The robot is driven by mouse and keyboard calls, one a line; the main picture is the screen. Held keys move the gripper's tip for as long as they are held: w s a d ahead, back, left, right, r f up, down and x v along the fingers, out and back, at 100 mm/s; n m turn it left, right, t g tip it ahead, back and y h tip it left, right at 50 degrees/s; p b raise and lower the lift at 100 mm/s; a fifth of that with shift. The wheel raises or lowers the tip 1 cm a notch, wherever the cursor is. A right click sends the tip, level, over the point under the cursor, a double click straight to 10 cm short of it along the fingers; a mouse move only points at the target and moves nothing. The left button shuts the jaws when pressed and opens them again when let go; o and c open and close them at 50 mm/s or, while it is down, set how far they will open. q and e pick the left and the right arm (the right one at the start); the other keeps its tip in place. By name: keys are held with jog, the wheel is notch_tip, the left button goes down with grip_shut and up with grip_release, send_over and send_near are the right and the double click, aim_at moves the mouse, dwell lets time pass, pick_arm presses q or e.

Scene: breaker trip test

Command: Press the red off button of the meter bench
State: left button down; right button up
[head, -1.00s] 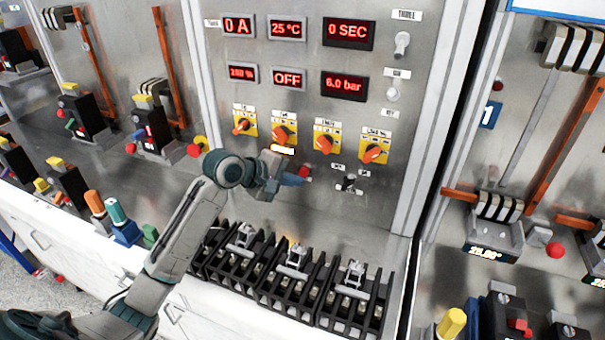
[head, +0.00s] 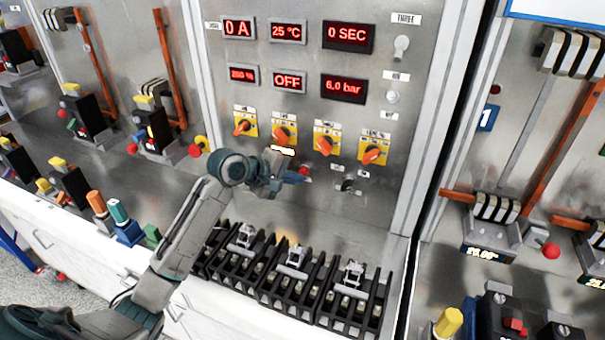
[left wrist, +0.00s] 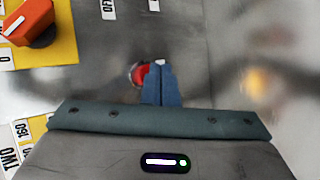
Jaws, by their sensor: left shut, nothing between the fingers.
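The red off button (head: 305,171) sits low on the grey meter bench panel (head: 230,130), below the row of orange knobs. My left gripper (head: 299,178) is shut and empty, with its blue fingertips right at the button. In the left wrist view the red button (left wrist: 138,74) shows just left of the closed fingertips (left wrist: 160,70), which hide its right part. I cannot tell whether the fingertips touch it. The display (head: 289,80) above reads OFF. My right gripper is not in view.
Orange rotary knobs (head: 325,145) on yellow plates stand just above my gripper. A small toggle switch (head: 348,185) is to the right of the button. Black breaker blocks (head: 352,300) stand on the bench below. Another red button (head: 195,151) is farther left.

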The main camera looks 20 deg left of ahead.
pick_arm(q)
jog(key=shift+w+p, duration=0.3)
jog(key=shift+w, duration=0.1)
dwell(0.6)
jog(key=shift+s+p, duration=0.75)
jog(key=shift+s, duration=0.2)
jog(key=s+p, duration=0.3)
jog(key=s, duration=0.2)
jog(key=shift+d, duration=0.15)
dwell(0.6)
